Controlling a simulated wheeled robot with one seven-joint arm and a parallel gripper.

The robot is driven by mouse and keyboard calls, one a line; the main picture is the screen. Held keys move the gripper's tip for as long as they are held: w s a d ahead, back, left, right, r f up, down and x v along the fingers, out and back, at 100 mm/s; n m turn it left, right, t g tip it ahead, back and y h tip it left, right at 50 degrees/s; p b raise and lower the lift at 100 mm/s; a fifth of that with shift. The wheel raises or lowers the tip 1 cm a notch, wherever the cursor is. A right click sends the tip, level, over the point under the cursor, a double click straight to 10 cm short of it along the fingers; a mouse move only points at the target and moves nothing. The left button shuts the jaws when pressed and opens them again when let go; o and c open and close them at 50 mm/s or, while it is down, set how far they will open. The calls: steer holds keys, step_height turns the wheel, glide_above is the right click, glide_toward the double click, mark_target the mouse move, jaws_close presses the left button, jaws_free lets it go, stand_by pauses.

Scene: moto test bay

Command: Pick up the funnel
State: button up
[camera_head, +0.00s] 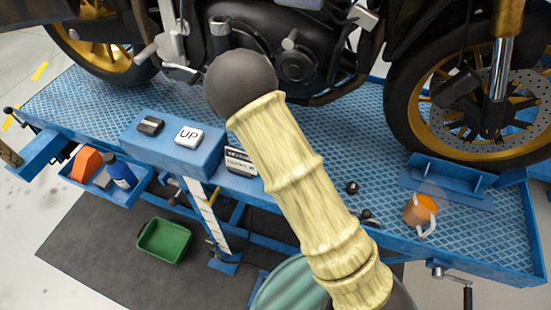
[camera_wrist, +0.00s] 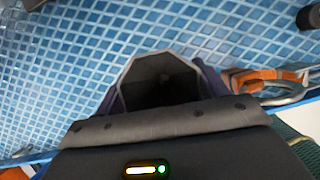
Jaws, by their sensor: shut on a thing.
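The funnel (camera_wrist: 160,66) shows in the wrist view as a dark, many-sided mouth with a thin pale rim and a darker hollow inside. My gripper (camera_wrist: 162,92) is shut on it, with a purplish-dark finger along each side. The lower part of the funnel is hidden by my gripper's dark body. Blue patterned platform surface lies behind it; I cannot tell whether the funnel touches it. In the head view my pale yellow sleeved arm crosses the middle, and I cannot make out the gripper or the funnel there.
A motorcycle (camera_head: 300,65) stands behind. A green bin (camera_head: 165,241) sits on the floor mat.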

steer(key=shift+r, duration=0.1)
step_height(320, 180, up, 18)
stand_by(0.5)
stand_by(0.5)
